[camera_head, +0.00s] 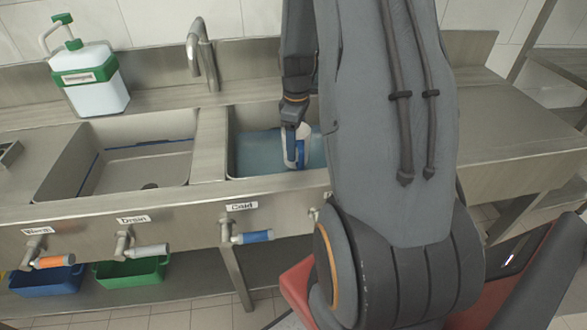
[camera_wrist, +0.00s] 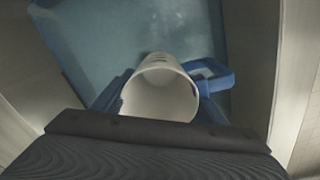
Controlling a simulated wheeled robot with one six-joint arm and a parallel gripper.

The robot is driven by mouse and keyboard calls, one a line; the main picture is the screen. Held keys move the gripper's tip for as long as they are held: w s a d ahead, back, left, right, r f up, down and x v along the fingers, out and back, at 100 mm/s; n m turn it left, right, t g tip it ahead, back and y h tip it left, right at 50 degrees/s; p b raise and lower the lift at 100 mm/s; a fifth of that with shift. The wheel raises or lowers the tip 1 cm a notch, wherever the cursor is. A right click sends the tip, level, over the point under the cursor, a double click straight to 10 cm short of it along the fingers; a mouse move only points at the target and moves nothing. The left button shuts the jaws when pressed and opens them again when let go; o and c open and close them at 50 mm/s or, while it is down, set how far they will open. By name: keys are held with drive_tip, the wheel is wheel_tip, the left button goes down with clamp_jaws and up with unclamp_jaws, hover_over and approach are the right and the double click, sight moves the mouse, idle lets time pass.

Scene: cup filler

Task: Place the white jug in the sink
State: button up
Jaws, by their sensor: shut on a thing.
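The white jug (camera_wrist: 160,90) is in my gripper (camera_wrist: 160,110), low over the right basin of the sink (camera_head: 240,120), which holds bluish water. The wrist view looks into the jug's open mouth, and a blue handle (camera_wrist: 222,78) sticks out on its right. Blue fingers lie on both sides of the jug. In the head view only part of the jug (camera_head: 304,132) shows beside my gripper (camera_head: 294,150), with the rest hidden. I cannot tell if the jug touches the water or the basin floor.
The left basin (camera_head: 150,175) is empty. A white container with a green band (camera_head: 92,85) stands on the back ledge at left. A faucet (camera_head: 203,55) rises behind the basins. Several valve handles line the front. Blue (camera_head: 45,281) and green (camera_head: 132,272) bins sit below.

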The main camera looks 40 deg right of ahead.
sight(296, 163)
drive_tip(key=shift+f+p, duration=0.85)
drive_tip(key=shift+f, duration=3.4)
drive_tip(key=shift+f, duration=0.2)
drive_tip(key=o, duration=1.1)
drive_tip(key=shift+r, duration=0.1)
wheel_tip(296, 163, up, 11)
drive_tip(key=b, duration=0.3)
drive_tip(key=s+a+r+m, duration=0.2)
drive_tip(key=s+a, duration=0.2)
drive_tip(key=a, duration=0.3)
drive_tip(key=s+a+r+m, duration=0.3)
drive_tip(key=s+a, duration=0.1)
drive_tip(key=a, duration=0.4)
drive_tip(key=s+a+r+m, duration=0.2)
drive_tip(key=s+a, duration=0.3)
drive_tip(key=a, duration=0.2)
drive_tip(key=shift+a+r+m+t, duration=0.15)
drive_tip(key=shift+a+m+t, duration=0.15)
drive_tip(key=shift+t, duration=0.1)
